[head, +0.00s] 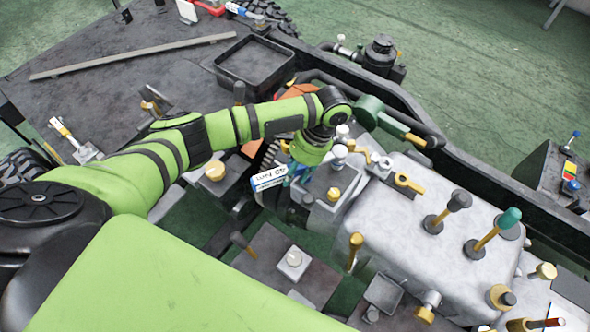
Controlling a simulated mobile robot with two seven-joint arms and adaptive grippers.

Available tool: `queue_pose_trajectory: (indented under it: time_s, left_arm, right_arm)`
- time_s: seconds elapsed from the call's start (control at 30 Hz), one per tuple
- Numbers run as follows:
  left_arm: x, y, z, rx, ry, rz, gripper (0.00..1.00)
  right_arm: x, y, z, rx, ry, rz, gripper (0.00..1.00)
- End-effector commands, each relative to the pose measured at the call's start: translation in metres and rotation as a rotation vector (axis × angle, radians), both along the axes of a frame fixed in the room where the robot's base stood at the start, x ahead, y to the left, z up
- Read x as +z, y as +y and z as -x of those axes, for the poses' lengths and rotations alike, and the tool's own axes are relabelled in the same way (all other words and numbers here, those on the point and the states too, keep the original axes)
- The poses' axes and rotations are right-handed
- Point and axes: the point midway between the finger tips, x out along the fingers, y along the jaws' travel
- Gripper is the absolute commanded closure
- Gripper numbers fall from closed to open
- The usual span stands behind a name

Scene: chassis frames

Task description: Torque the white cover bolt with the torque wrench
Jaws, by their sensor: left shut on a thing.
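My left arm reaches in from the left and bends down at the centre. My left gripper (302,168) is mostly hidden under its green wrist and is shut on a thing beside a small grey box. A white label with blue edges (268,180) shows at the gripper and seems to be on the torque wrench, whose body is mostly hidden. I cannot tell which is the cover bolt, or whether the wrench touches one. My right gripper is not in view.
A large grey housing (400,222) with several upright levers and fittings fills the right. A black frame rail (480,178) runs behind it. A dark empty tray (248,62) and a long bar (130,57) lie on the dark deck at upper left.

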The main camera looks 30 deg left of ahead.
Motion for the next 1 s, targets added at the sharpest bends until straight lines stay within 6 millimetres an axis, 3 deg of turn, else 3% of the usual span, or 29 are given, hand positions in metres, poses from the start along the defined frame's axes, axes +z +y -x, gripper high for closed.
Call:
queue_pose_trajectory:
  time_s: [1.0]
  left_arm:
    - [-0.0083, -0.0005, -0.0004, 0.000, -0.002, 0.001, 1.00]
  right_arm:
    - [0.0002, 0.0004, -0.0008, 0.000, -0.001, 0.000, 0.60]
